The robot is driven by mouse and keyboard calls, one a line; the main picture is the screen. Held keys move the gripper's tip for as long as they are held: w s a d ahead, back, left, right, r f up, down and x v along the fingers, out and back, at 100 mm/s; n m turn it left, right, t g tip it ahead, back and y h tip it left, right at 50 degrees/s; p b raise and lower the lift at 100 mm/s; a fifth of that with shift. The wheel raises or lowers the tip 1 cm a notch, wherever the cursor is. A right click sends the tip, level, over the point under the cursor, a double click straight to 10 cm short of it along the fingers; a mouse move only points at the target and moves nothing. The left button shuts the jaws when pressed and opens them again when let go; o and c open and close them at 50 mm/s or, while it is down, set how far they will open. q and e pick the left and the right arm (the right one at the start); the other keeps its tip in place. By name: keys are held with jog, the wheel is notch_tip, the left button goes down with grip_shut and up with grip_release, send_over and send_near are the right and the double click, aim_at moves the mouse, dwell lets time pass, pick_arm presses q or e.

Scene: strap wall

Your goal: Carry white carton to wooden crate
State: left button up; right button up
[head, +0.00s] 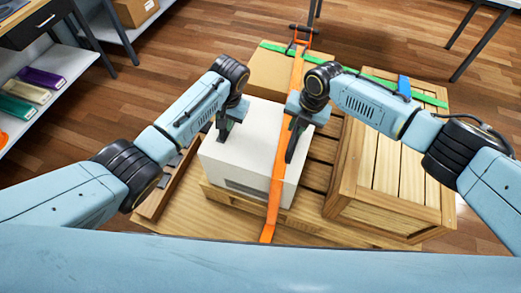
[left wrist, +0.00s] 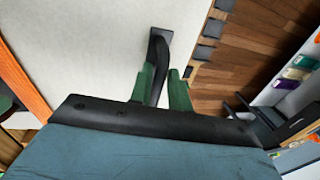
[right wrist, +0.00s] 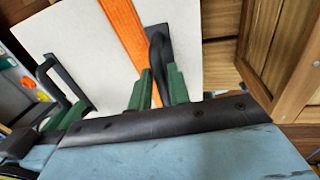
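The white carton (head: 245,155) sits on a wooden pallet (head: 160,220), with an orange strap (head: 276,190) running over its top. Black handles stand on its top, one in the left wrist view (left wrist: 160,50) and one in the right wrist view (right wrist: 158,50). My left gripper (head: 226,127) has its green fingers closed around the left handle. My right gripper (head: 292,140) is closed around the right handle, beside the strap. The wooden crate (head: 390,190) stands on the pallet to the right of the carton, a slatted gap between them.
A brown box (head: 275,72) stands behind the carton. A green strap (head: 430,98) with a blue piece (head: 403,85) crosses the back of the crate. Shelves (head: 75,62) stand at the left, and a table is at the upper right. Wooden floor lies clear behind.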

pick_arm(q)
jog(key=shift+a+f, duration=0.15)
jog(key=shift+f, duration=0.5)
pick_arm(e)
jog(key=shift+a+f, duration=0.1)
jog(key=shift+f, duration=0.5)
pick_arm(q)
jog(key=shift+c, duration=0.2)
pick_arm(e)
jog(key=shift+c, duration=0.2)
pick_arm(q)
grip_shut()
pick_arm(e)
grip_shut()
pick_arm(q)
jog(key=shift+w+r, duration=0.15)
pick_arm(e)
jog(key=shift+w+r, duration=0.1)
